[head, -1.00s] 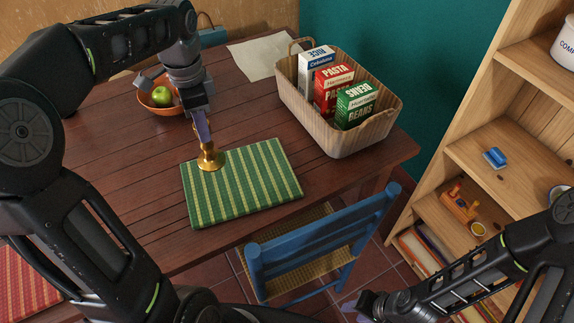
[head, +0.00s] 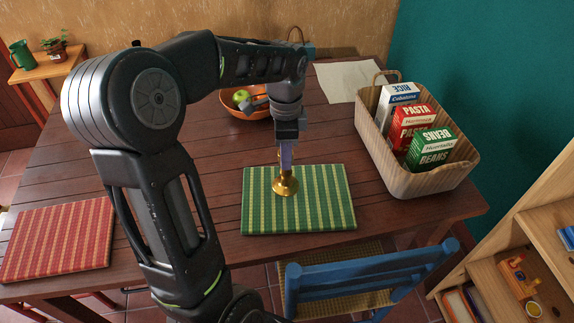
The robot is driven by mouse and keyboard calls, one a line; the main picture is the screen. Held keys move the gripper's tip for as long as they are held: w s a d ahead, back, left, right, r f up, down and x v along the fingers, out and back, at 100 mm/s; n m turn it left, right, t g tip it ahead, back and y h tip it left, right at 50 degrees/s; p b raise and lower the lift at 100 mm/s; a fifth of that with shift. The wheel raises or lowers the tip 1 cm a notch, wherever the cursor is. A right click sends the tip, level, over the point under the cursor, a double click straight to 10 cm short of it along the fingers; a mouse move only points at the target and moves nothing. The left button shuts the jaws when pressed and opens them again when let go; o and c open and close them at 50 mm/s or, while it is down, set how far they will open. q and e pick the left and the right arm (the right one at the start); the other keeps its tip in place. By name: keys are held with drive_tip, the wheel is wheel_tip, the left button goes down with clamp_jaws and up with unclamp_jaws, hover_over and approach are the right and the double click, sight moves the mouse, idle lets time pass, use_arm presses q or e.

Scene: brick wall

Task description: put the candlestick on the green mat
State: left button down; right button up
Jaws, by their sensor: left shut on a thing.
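The brass candlestick (head: 285,184) stands upright with its round base over the upper left part of the green striped mat (head: 320,215); the base appears to touch the mat. My left gripper (head: 286,155) is above it, pointing down, shut on the candlestick's stem. The gripper fingers hide most of the upper part of the candlestick. The mat lies flat on the dark wooden table (head: 190,215). My right gripper is out of view.
A basket (head: 440,185) with rice, pasta and beans boxes stands to the right. An orange bowl (head: 236,108) with a green apple is behind. A red striped mat (head: 60,238) lies left. A blue chair (head: 370,272) stands at the front edge.

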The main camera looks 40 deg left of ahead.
use_arm(q)
drive_tip(key=shift+f, duration=1.95)
drive_tip(key=shift+f, duration=0.2)
drive_tip(key=c, duration=1.1)
unclamp_jaws()
drive_tip(key=shift+r, duration=0.15)
wheel_tip(320, 180, up, 12)
drive_tip(key=shift+r, duration=0.1)
